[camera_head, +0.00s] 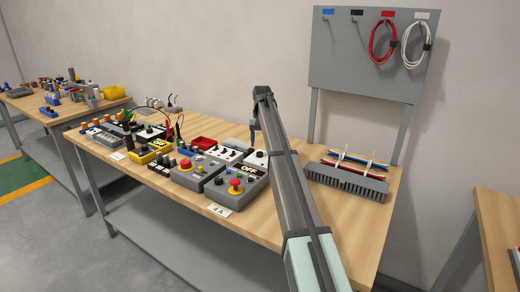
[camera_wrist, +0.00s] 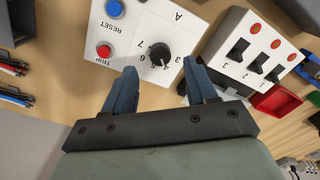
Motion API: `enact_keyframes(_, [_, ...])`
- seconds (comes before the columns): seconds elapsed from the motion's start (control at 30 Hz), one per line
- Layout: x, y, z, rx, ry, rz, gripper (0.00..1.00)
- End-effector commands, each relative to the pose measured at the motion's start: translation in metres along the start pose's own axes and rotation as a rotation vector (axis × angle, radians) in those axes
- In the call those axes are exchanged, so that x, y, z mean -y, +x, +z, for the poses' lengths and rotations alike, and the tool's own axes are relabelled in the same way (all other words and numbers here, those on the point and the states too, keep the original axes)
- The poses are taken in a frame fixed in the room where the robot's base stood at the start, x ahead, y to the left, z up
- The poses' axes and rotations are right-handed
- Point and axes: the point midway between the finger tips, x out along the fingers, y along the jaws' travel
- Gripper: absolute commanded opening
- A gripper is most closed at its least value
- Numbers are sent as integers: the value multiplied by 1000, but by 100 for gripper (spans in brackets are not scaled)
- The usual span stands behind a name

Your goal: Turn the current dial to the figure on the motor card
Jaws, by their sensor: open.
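The current dial (camera_wrist: 160,54) is a black knob on a white unit with figures around it and an "A" above. It lies just beyond and between the fingertips in the wrist view; its pointer setting is too small to read. In the head view the white unit (camera_head: 256,161) sits near the back of the bench. My gripper (camera_wrist: 159,68) has its two blue fingers apart, one on each side of the dial's lower edge, with nothing held; contact is not visible. A card reading "4 A" (camera_head: 219,210) lies at the bench's front edge.
The unit also has a blue RESET button (camera_wrist: 114,9) and a red TRIP button (camera_wrist: 104,50). A three-switch box (camera_wrist: 256,48) and a red tray (camera_wrist: 277,101) are close on the right. A grey slotted duct with wires (camera_head: 345,182) stands right of my arm.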

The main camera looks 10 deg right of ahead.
Motion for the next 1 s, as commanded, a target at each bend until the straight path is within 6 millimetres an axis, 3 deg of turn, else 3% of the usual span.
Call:
enact_keyframes(0.2, [0, -45, -2, -2, 0, 0, 57])
enact_keyframes(0.5, [0, -83, -1, -2, 0, 0, 57])
enact_keyframes(1.0, [0, -91, 0, -1, -1, -1, 57])
